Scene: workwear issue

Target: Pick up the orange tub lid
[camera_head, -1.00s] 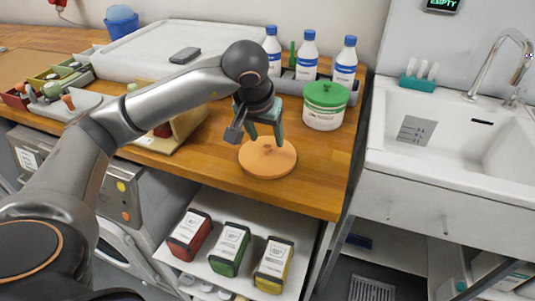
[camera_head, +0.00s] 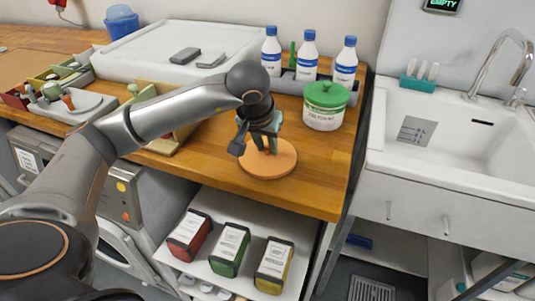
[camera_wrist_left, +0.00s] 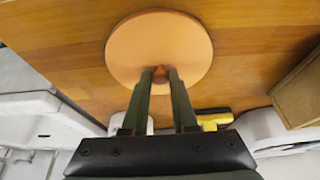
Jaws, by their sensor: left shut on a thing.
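The orange tub lid (camera_head: 279,165) is a flat round disc on the wooden counter, near its front edge. My left gripper (camera_head: 267,148) is over the lid with its fingers pointing down. In the left wrist view the lid (camera_wrist_left: 158,35) shows as an orange disc, and the fingers of the left gripper (camera_wrist_left: 160,76) are shut on the small knob at its middle. The lid appears to rest on the counter, though I cannot tell whether it touches. My right gripper is not in view.
A white tub with a green lid (camera_head: 325,106) stands right behind the orange lid. Several white bottles with blue labels (camera_head: 307,57) stand in a rack behind. A sink (camera_head: 450,130) is at the right. A wooden stand is left of the lid. Red, green and yellow boxes (camera_head: 230,250) sit on the shelf below.

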